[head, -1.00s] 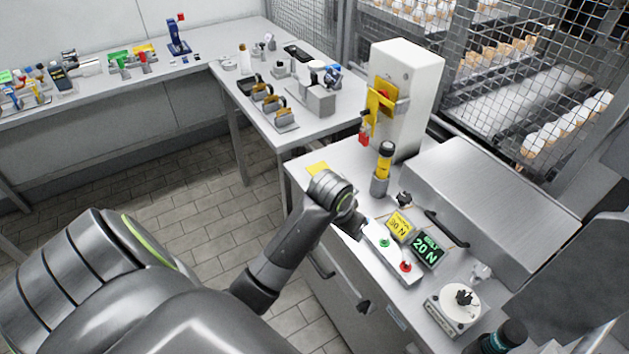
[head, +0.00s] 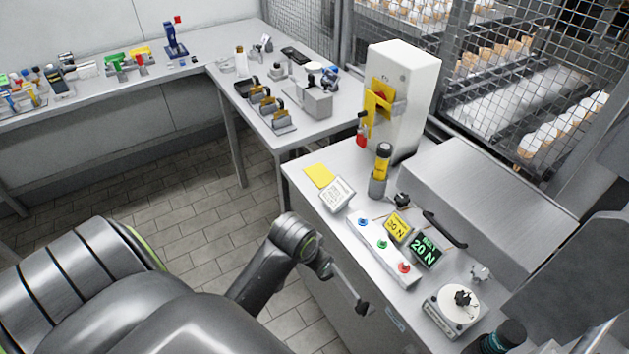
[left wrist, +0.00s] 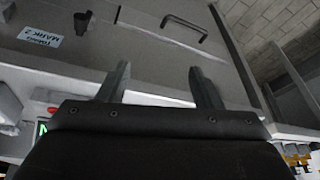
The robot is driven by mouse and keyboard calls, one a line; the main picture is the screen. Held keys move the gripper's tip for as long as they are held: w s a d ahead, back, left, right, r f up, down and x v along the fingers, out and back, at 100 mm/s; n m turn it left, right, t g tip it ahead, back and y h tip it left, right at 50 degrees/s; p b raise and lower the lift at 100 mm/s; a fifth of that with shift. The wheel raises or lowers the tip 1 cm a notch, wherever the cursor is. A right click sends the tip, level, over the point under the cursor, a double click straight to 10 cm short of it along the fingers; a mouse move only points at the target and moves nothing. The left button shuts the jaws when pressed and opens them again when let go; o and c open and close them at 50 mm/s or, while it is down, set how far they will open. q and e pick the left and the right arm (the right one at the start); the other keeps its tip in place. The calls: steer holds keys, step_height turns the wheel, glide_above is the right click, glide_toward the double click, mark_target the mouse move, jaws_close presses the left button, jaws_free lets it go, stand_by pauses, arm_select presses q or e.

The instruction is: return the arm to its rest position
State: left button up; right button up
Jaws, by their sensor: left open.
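My left arm comes in from the lower left in the head view. Its rounded wrist (head: 292,240) is beside the front edge of the right-hand bench, low in front of the cabinet. My right gripper is in neither view.
A button box (head: 382,245) with blue, green and red buttons lies near the bench edge. Beside it are a white card (head: 338,194), a yellow sign (head: 398,226) and a green-lit display (head: 426,250). Floor tiles (head: 190,215) to the left are open.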

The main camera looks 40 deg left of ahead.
arm_select(q)
steer(key=s+a+f+g, duration=0.1)
steer(key=s+f, duration=0.3)
steer(key=f, duration=0.8)
steer(key=s+a+f+g, duration=0.1)
steer(key=s+a+f, duration=0.15)
steer(key=f, duration=0.95)
steer(key=s+f, duration=0.7)
steer(key=s, duration=0.5)
steer(key=s+d+f, duration=0.1)
steer(key=s+f, duration=0.7)
steer(key=s, duration=0.5)
steer(key=shift+n+g, duration=0.4)
steer(key=shift+s, duration=0.1)
